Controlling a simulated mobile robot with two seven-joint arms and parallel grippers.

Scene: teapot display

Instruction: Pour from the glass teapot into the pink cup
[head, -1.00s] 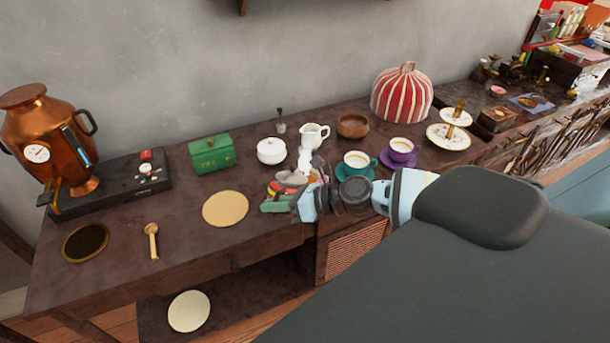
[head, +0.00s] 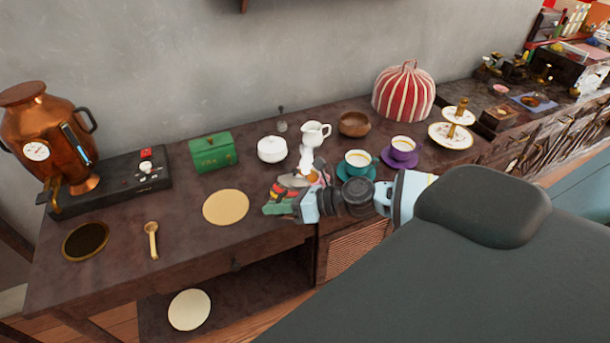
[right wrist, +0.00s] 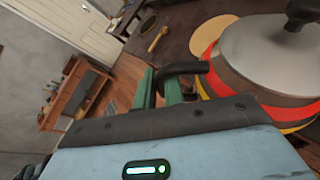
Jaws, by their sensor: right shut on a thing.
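The teapot (right wrist: 265,65) is held close in the right wrist view, with a pale, clear-looking top, a black knob, red, yellow and brown bands and a dark handle (right wrist: 185,68). My right gripper (right wrist: 168,88) has its green fingers shut on that handle. In the head view the banded pot (head: 288,190) is above the table's front edge, partly hidden by my wrist, and looks tilted. A small pinkish-orange patch (head: 314,176) beside it may be the pink cup, mostly hidden. I cannot tell whether liquid flows. My left gripper is out of view.
A teal cup (head: 357,160) and a purple cup (head: 402,146) stand right of the pot. A white jug (head: 314,133), white sugar bowl (head: 271,149) and wooden bowl (head: 354,124) are behind. A round tan mat (head: 226,208) lies bare at left.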

